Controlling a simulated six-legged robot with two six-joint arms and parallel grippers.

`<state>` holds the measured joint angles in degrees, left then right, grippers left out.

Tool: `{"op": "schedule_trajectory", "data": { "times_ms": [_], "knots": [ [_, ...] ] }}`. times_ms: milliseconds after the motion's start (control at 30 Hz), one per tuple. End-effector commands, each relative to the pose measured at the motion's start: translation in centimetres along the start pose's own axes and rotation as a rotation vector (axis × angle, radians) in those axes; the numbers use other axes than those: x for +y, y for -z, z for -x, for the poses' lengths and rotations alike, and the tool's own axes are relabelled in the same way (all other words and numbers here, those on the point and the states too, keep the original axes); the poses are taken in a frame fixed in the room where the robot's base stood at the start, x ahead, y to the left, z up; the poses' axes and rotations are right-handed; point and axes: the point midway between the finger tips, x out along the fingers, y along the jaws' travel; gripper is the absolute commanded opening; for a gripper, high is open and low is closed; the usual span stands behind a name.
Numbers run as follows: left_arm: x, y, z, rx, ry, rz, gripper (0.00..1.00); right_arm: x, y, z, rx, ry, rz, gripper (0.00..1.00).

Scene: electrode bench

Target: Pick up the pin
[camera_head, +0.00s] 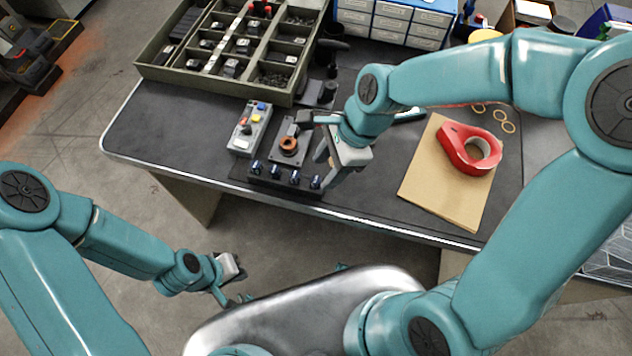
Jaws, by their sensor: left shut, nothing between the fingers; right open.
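I cannot pick out the pin for certain. A dark fixture block (281,158) sits near the table's front edge, with a copper-orange ring (289,145) on top and several blue-tipped dark knobs (275,171) along its front. My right gripper (318,152) is open at the right side of this block, with its fingers pointing left and down. It hides part of the block's right side, and I cannot tell whether it touches anything. My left gripper (232,296) is shut and empty, low in front of the table, well away from the block.
A grey control box (250,130) with coloured buttons stands left of the block. A divided parts tray (150,68) and a drawer cabinet (398,20) are behind. A red tape dispenser (462,157) lies on a brown sheet (428,200) at right. The table's left end is clear.

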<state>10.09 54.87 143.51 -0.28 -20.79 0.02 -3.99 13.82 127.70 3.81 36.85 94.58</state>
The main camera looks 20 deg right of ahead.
Motion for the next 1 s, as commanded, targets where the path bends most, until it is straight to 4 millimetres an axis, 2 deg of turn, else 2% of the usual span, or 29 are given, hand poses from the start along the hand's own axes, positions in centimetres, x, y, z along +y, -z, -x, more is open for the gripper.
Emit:
{"op": "schedule_trajectory", "data": {
  "times_ms": [300,400,600,633,700,767,800,1000],
  "knots": [
    [-0.2,0.0,-0.5,0.0,0.0,0.0,0.0,-0.7,0.4,-4.5,0.0,-0.004,-0.001,0.52],
    [-0.2,0.0,-0.6,0.0,0.0,0.0,0.0,-0.7,0.4,-5.2,0.0,-0.002,-0.001,0.52],
    [-0.2,0.0,-0.5,0.0,0.0,0.0,0.0,-0.7,0.4,-5.2,0.0,0.0,-0.001,0.52],
    [-0.2,0.0,-0.5,0.0,0.0,0.0,0.0,-0.7,0.4,-5.2,0.0,0.0,-0.001,0.49],
    [-0.2,0.0,-0.5,0.0,0.0,0.0,0.0,-0.7,0.4,-5.2,0.0,0.0,-0.001,0.26],
    [-0.2,0.0,-0.5,0.0,0.0,0.0,0.0,-0.7,0.4,-5.2,0.0,-0.001,-0.001,0.07],
    [-0.2,0.0,-0.5,0.0,0.0,0.0,0.0,-0.7,0.4,-5.2,0.0,-0.001,-0.001,0.0],
    [-0.2,0.0,-0.5,0.0,0.0,0.0,0.0,-0.7,0.4,-5.2,0.0,0.0,-0.001,0.0]
  ]
}}
